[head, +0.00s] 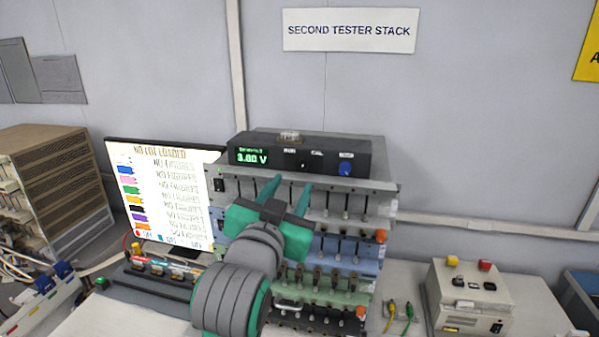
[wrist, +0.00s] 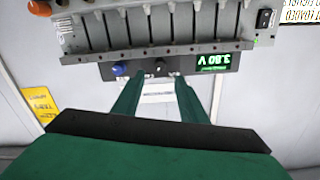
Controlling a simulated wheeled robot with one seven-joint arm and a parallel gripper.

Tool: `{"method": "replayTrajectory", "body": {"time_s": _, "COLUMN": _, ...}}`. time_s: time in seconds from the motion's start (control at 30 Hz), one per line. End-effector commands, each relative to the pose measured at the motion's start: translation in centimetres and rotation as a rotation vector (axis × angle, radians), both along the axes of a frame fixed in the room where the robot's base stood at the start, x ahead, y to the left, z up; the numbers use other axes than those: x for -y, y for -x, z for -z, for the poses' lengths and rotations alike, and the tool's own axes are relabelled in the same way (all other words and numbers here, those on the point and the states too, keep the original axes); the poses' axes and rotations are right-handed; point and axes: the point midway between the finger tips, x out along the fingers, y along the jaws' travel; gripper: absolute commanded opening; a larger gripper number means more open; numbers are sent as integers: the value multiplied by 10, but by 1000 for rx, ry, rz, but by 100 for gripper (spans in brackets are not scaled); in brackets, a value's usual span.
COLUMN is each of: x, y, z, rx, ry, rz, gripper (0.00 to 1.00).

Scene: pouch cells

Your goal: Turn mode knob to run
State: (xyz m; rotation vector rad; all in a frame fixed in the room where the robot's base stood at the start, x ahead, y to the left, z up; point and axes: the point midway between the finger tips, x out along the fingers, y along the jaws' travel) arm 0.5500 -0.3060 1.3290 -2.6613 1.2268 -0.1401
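A black instrument box (head: 270,158) with a green display reading about 3.80 V sits on top of the tester stack. Its front has a small black knob (head: 303,165) with a light mark, between small labels too blurred to read, and a larger blue knob (head: 346,169) to the right. My gripper (head: 290,185) has green fingers, open and empty, in front of the stack just below the box. In the upside-down wrist view, the black knob (wrist: 160,68) lies just beyond the gap between the fingertips (wrist: 158,79), apparently untouched. The blue knob (wrist: 119,70) is left of the fingers.
Below the box, the stack's shelves (head: 365,268) hold rows of clips and levers. A monitor (head: 160,195) stands at left and a beige box (head: 470,298) with red and yellow buttons at right. A sign (head: 349,30) hangs on the wall.

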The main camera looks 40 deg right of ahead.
Motion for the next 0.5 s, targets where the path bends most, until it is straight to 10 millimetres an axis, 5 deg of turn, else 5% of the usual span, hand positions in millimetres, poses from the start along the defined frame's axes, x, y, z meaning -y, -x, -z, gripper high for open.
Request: {"method": "replayTrajectory", "body": {"time_s": 0.5, "x": 58, "y": -49, "z": 1, "rx": -2, "ry": 0, "rz": 1, "gripper": 39}}
